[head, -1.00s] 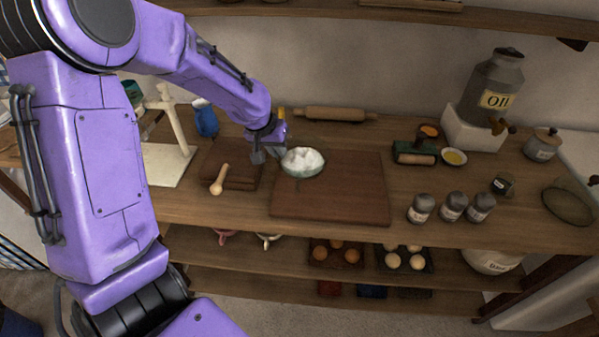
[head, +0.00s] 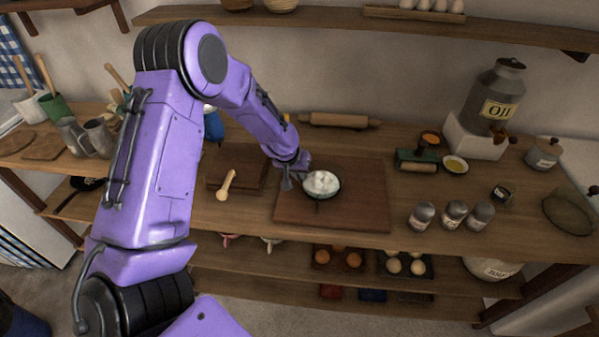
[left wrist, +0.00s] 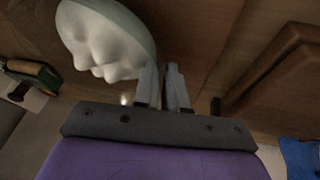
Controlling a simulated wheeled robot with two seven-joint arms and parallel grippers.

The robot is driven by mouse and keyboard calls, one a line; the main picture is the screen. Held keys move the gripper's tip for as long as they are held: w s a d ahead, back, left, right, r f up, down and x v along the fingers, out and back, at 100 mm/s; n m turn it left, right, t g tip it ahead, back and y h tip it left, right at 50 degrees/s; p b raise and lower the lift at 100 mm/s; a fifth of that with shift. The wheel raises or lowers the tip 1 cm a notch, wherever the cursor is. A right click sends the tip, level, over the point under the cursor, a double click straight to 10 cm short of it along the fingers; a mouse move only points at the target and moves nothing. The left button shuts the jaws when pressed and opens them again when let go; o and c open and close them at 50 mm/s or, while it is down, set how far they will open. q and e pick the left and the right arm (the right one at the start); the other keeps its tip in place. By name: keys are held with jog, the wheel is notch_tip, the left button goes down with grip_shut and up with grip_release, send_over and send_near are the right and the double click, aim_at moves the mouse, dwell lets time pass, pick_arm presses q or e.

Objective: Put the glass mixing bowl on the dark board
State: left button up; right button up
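The glass mixing bowl (head: 321,185), full of white powder, is over the back middle of the large dark board (head: 345,215) in the head view. I cannot tell whether its base touches the board. My left gripper (head: 296,180) is at the bowl's left side, its fingers close together at the rim. In the left wrist view the bowl (left wrist: 105,40) is at the upper left, and its rim meets the fingers of the left gripper (left wrist: 163,85). My right gripper is out of view.
A smaller dark board (head: 247,158) lies to the left with a wooden pestle-like tool (head: 226,185) at its edge. A rolling pin (head: 338,120) lies behind. Several shakers (head: 453,214) stand to the right. The large board's front and right are bare.

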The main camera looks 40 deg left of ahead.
pick_arm(q)
jog(key=o, duration=0.4)
jog(key=shift+c, duration=0.2)
jog(key=shift+r, duration=0.3)
jog(key=v, duration=1.1)
jog(key=shift+s+r+b, duration=0.2)
jog(key=shift+r+b, duration=0.15)
jog(key=shift+b, duration=0.05)
